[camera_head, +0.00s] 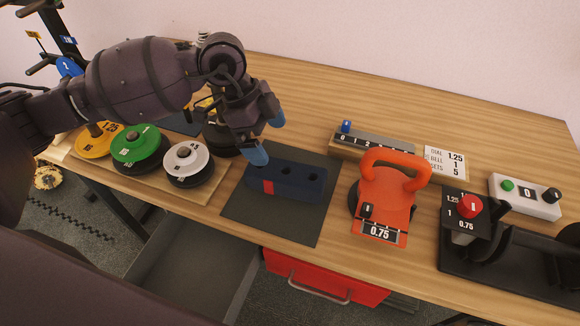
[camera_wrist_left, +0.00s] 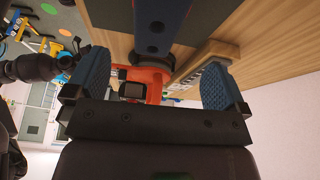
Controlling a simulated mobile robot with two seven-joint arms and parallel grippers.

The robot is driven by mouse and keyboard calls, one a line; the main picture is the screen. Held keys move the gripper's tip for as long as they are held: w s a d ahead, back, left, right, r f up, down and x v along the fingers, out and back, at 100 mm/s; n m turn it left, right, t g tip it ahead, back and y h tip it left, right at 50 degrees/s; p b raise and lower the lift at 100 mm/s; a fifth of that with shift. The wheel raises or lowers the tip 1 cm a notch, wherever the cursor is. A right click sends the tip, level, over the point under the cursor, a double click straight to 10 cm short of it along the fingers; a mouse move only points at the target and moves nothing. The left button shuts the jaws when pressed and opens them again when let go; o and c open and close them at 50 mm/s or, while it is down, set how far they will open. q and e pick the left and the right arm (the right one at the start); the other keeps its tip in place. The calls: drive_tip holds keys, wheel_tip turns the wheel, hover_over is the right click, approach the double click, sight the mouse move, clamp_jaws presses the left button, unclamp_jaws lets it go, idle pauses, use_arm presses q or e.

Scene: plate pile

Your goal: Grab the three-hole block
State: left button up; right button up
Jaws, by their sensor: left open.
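The three-hole block (camera_head: 290,181) is a long dark blue bar with a red stripe near its left end. It lies on a dark mat (camera_head: 240,204) on the wooden table. Two of its holes show in the head view; its left part is partly covered by a blue fingertip. My left gripper (camera_head: 268,150) is open and empty, just above and behind the block's left part. In the left wrist view the block (camera_wrist_left: 160,22) shows at the top, between and beyond the open blue fingers (camera_wrist_left: 155,78). Contact cannot be told. My right gripper is not in view.
Yellow, green and white weight discs (camera_head: 188,160) stand left of the mat. An orange kettlebell (camera_head: 385,200) stands close to its right. A numbered rail (camera_head: 374,144) lies behind, and a black device with a red knob (camera_head: 466,215) is further right. An open drawer (camera_head: 190,270) hangs below.

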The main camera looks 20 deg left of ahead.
use_arm(q)
hover_over(286, 172)
drive_tip(key=s+a, duration=0.1)
drive_tip(key=a, duration=0.1)
wheel_tip(286, 172, down, 4)
drive_tip(key=shift+s+d+f+b, duration=0.15)
drive_tip(key=shift+f+b, duration=0.1)
drive_tip(key=shift+b, duration=0.15)
drive_tip(key=shift+d+f, duration=0.15)
drive_tip(key=shift+f, duration=0.15)
drive_tip(key=b+x, duration=0.1)
drive_tip(key=x, duration=0.3)
drive_tip(key=shift+f, duration=0.15)
drive_tip(key=shift+d+f, duration=0.1)
drive_tip(key=shift+f, duration=0.15)
drive_tip(key=shift+r, duration=0.1)
drive_tip(key=c, duration=1.1)
